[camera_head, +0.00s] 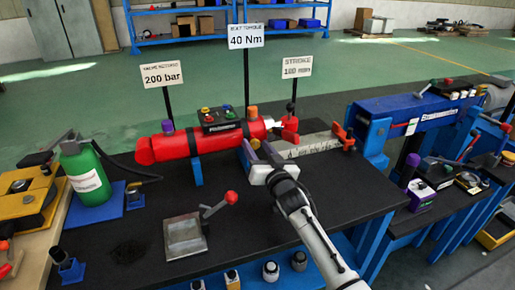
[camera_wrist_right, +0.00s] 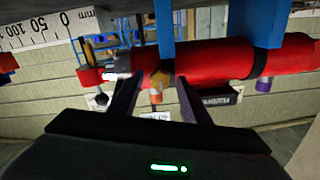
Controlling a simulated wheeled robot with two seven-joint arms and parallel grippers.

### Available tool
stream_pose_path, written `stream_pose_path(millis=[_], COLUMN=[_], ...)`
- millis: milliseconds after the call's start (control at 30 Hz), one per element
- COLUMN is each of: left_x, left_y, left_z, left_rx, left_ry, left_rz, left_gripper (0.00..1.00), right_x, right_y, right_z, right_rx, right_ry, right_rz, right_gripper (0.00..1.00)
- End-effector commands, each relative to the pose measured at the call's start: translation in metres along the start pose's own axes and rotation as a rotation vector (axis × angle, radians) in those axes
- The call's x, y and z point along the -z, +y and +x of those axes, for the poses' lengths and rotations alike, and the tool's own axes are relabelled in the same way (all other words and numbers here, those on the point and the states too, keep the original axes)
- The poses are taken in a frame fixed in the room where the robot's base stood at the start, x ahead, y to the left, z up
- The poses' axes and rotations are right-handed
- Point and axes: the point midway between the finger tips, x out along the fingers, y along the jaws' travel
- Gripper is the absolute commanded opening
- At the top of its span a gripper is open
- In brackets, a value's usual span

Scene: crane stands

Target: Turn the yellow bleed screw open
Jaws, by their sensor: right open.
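The red cylinder (camera_head: 215,138) lies on blue supports on the dark bench. The small yellow bleed screw (camera_head: 255,143) is on its near side, toward the right end. It also shows in the right wrist view (camera_wrist_right: 161,78), against the red body, which appears upside down there. My right gripper (camera_head: 259,150) is open in front of the screw. In the wrist view its two dark fingers (camera_wrist_right: 155,84) stand one on each side of the screw, with gaps visible. I cannot tell how deep the fingertips reach. My left gripper is not in view.
An orange cap (camera_head: 253,113) and a purple cap (camera_head: 168,127) sit on top of the cylinder. A millimetre scale (camera_head: 305,146) lies to the right. A red-knobbed lever (camera_head: 231,198) stands on the near bench; a green bottle (camera_head: 86,172) stands left.

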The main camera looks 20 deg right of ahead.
Motion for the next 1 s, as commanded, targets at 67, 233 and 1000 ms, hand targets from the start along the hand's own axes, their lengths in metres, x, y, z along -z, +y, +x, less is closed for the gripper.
stream_pose_path(millis=[67, 233, 1000], left_x=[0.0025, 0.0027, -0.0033], left_y=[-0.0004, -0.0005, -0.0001], left_z=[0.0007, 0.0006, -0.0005], left_rx=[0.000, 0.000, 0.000], left_ry=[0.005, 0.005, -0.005], left_rz=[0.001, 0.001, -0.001], left_gripper=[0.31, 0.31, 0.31], right_x=[0.0001, 0.0003, -0.0003], right_y=[-0.0001, -0.0001, -0.0006], right_z=[0.0001, -0.0001, -0.0003], right_rx=[0.000, 0.000, 0.001], right_ry=[0.000, 0.000, 0.000], right_rz=[0.000, 0.001, -0.202], right_gripper=[0.43, 0.33, 0.02])
